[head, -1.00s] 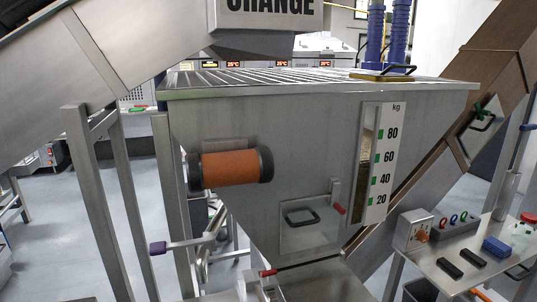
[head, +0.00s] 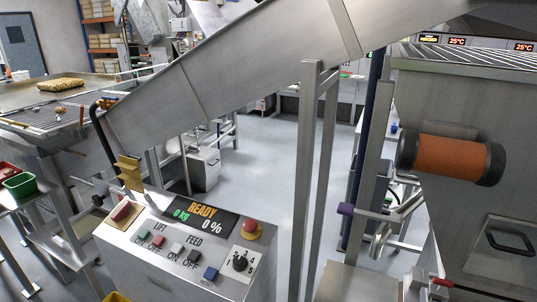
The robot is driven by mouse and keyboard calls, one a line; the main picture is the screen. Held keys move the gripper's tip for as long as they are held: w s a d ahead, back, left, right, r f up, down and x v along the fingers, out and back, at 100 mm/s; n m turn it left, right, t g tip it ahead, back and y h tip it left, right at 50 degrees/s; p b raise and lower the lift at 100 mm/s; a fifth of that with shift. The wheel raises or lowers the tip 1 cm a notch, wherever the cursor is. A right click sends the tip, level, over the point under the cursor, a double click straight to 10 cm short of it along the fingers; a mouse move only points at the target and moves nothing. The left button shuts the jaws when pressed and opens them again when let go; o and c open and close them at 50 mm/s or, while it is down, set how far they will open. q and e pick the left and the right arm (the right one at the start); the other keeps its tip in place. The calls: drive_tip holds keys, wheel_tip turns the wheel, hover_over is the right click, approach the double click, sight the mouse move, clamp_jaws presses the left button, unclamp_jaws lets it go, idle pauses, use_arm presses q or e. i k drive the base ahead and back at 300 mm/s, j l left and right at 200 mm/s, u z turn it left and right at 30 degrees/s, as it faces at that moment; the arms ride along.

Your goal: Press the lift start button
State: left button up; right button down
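The control panel (head: 130,265) is a grey metal console at the bottom centre-left in the head view. Under the label LIFT it has a green button (head: 143,234) on the left and a red button (head: 158,241) on the right, with small ON and OFF lettering that is hard to read. Nothing touches or covers these buttons. The panel's display (head: 200,216) reads READY, 0 kg and 0 %. Neither of my grippers is in view.
The panel also has a pale FEED button (head: 176,249), a dark one (head: 194,256), a blue button (head: 211,273), a knob (head: 240,262) and a red mushroom button (head: 250,227). An inclined metal chute (head: 230,75) passes above. A steel hopper (head: 460,225) stands right.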

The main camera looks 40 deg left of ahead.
sight(143, 234)
drive_tip(key=u, duration=2.05)
